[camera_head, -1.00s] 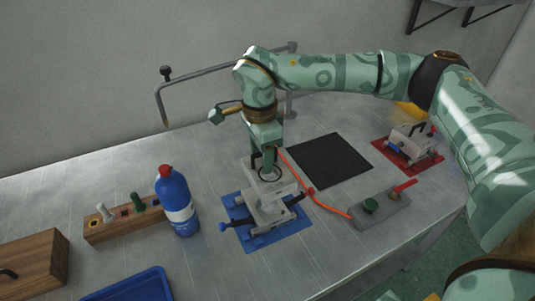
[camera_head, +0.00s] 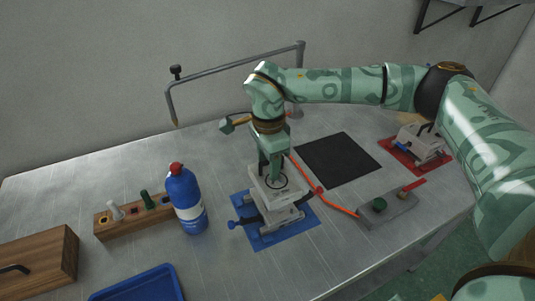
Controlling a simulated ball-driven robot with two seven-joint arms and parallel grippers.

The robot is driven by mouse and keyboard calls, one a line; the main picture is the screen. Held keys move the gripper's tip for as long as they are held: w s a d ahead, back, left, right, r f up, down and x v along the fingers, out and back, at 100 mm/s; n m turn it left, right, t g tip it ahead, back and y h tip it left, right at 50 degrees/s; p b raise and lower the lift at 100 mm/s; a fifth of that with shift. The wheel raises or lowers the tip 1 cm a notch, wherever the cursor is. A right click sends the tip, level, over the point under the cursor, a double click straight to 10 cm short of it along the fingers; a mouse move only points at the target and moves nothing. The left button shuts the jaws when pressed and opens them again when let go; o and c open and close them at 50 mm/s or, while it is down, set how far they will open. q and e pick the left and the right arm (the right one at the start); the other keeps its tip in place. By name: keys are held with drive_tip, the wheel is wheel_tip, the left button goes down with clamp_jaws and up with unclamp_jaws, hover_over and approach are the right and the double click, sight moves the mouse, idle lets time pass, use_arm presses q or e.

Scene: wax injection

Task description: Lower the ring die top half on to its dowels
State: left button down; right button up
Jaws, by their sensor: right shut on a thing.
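The ring die stands on a blue mat (camera_head: 268,240) near the middle of the bench. My right gripper (camera_head: 272,176) points down and is shut on the ring die top half (camera_head: 285,192), a pale grey block with a dark ring mark on its upper face. The top half is held roughly level over the bottom half (camera_head: 283,217). I cannot tell whether they touch. The dowels are hidden between the halves. Dark clamp parts with a blue knob stick out at the sides of the bottom half. My left gripper is out of view.
A blue bottle (camera_head: 186,205) and a wooden block with coloured handles (camera_head: 128,219) stand to the left. A blue tray (camera_head: 140,285) lies in front. An orange hose (camera_head: 305,177) runs close by on the right. A black mat (camera_head: 337,160) and another die on a red mat (camera_head: 397,153) lie beyond.

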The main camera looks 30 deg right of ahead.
sight(268, 168)
drive_tip(key=shift+f+b, duration=0.4)
drive_tip(key=shift+f, duration=1.1)
drive_tip(key=shift+p, duration=0.4)
drive_tip(key=shift+p, duration=0.7)
idle(0.5)
drive_tip(key=shift+f+b, duration=0.45)
drive_tip(key=shift+f, duration=0.75)
drive_tip(key=o, duration=1.6)
drive_tip(key=shift+s, duration=0.1)
drive_tip(key=shift+r, duration=0.1)
